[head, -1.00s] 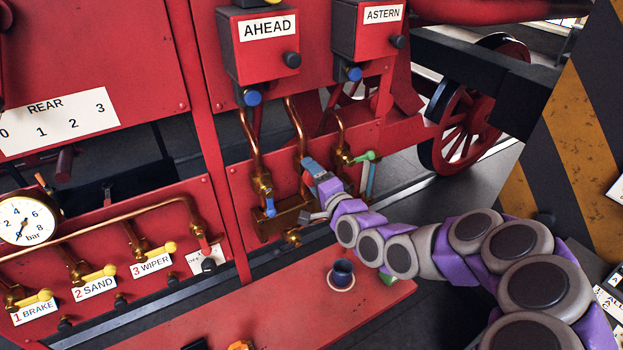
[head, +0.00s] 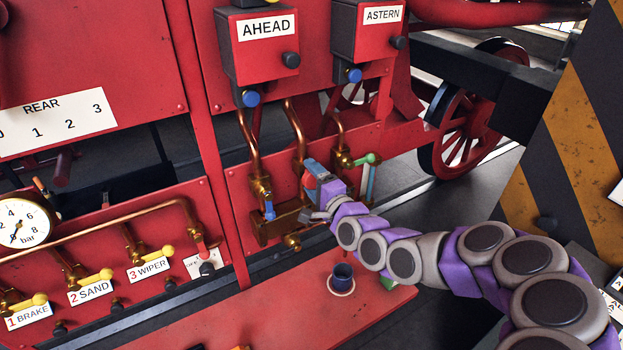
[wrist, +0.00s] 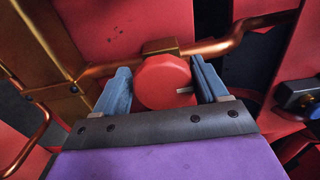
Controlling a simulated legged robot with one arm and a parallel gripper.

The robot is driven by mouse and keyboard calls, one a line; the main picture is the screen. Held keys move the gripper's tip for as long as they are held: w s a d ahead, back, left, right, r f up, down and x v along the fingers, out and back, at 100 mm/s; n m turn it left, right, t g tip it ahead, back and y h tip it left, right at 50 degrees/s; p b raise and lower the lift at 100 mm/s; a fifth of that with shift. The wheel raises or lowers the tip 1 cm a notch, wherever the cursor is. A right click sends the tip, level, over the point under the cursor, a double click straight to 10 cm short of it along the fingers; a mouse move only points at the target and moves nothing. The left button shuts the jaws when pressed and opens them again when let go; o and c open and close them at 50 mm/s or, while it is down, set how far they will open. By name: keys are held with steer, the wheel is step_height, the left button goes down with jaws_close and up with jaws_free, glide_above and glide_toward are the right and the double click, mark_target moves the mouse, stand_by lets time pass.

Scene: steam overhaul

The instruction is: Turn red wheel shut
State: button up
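The red wheel (wrist: 164,84) sits on a brass valve body on a copper pipe and has a small white mark on its right side. In the wrist view my gripper (wrist: 163,82) has its two blue fingers on either side of the wheel, close to its rim. I cannot tell whether both fingers press on it. In the head view my gripper (head: 313,172) is at the middle valve below the AHEAD box, with only a small bit of the red wheel (head: 309,181) showing.
A blue-handled valve (head: 269,209) stands close left of my gripper, and a green-handled valve (head: 366,159) close right. A dark cup (head: 342,274) stands on the red ledge (head: 270,306) below. Copper pipes rise behind. A striped post (head: 570,130) stands at the right.

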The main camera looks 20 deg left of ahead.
steer(key=shift+o, duration=1.3)
steer(key=shift+w, duration=0.1)
steer(key=shift+r, duration=0.1)
steer(key=b+v, duration=1.5)
steer(key=v, duration=0.2)
steer(key=shift+d+b, duration=0.3)
steer(key=shift+b, duration=0.05)
